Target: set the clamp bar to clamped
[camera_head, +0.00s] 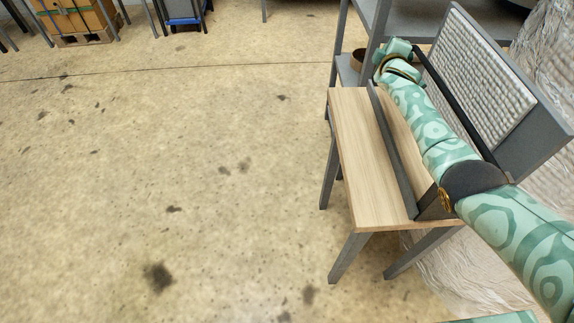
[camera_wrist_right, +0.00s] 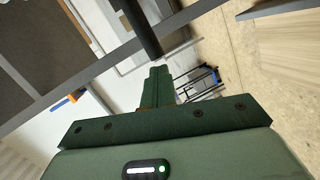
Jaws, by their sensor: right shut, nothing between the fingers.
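The tray cleaner stands on a wooden table (camera_head: 358,145). Its raised grey lid (camera_head: 545,120) carries a pale bristly panel (camera_head: 478,75). A dark bar (camera_head: 450,92), which looks like the clamp bar, runs along the panel's lower left side, partly behind my right arm. In the right wrist view a black bar (camera_wrist_right: 141,28) lies just beyond my right gripper (camera_wrist_right: 157,72); I cannot tell whether they touch. The right gripper's fingers are together with nothing between them. In the head view my arm's far end hides the fingers. My left gripper is out of view.
A long dark grey rail (camera_head: 392,150) lies along the table. A grey shelf rack (camera_head: 440,20) stands close behind the arm's far end. Wrapped plastic (camera_head: 548,60) is at the right. The floor (camera_head: 180,180) left of the table is clear.

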